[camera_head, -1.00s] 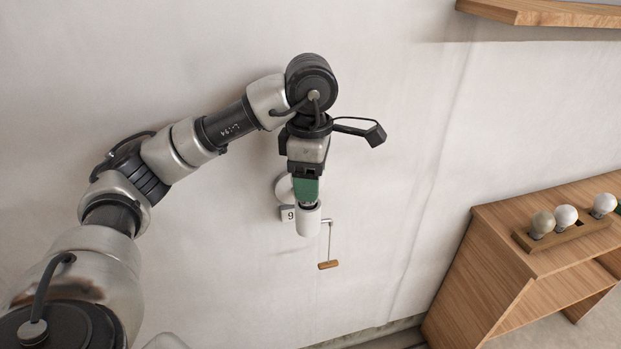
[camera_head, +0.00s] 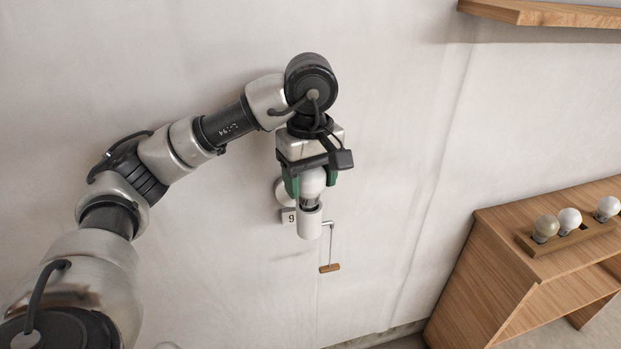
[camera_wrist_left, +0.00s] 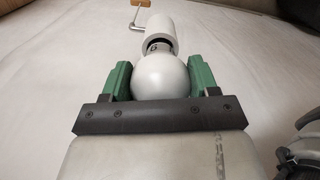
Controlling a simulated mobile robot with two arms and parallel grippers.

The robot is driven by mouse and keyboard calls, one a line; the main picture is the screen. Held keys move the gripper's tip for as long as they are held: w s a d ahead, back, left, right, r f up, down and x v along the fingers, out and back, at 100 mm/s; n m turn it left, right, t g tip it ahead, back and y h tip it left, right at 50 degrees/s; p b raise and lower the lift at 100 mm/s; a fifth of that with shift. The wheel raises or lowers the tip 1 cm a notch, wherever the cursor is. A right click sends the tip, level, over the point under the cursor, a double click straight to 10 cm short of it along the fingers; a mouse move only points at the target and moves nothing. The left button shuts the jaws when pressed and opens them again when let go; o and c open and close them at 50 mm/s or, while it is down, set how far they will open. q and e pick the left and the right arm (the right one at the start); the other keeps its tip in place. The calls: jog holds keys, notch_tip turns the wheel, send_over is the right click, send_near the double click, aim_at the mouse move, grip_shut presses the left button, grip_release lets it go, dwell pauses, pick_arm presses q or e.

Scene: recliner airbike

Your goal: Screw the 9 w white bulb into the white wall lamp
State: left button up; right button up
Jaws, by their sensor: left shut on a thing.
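The white bulb (camera_head: 312,182) sits upside down between the green fingers of my left gripper (camera_head: 311,184), which is shut on it. Its metal base points down at the mouth of the white wall lamp (camera_head: 309,223), a small cylinder socket on the wall. In the left wrist view the bulb (camera_wrist_left: 161,77) lies between the fingers (camera_wrist_left: 160,82), and its base meets the rim of the lamp socket (camera_wrist_left: 160,25). How deep the base sits I cannot tell. My right gripper is not in view.
A pull handle (camera_head: 330,268) hangs from a thin rod right of the lamp. A wooden bench (camera_head: 500,260) at right bears a wooden holder (camera_head: 562,243) with several bulbs. A wooden shelf (camera_head: 540,14) is at top right.

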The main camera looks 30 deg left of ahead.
pick_arm(q)
jog(key=m, duration=0.4)
jog(key=shift+a+m, duration=0.1)
jog(key=shift+m, duration=0.3)
jog(key=m, duration=0.5)
jog(key=shift+s+b, duration=0.1)
jog(key=shift+b, duration=0.25)
jog(key=o, duration=0.9)
jog(key=shift+c, duration=0.2)
jog(key=shift+r, duration=0.1)
notch_tip(320, 180, up, 4)
jog(key=p, duration=0.3)
jog(key=shift+f, duration=0.35)
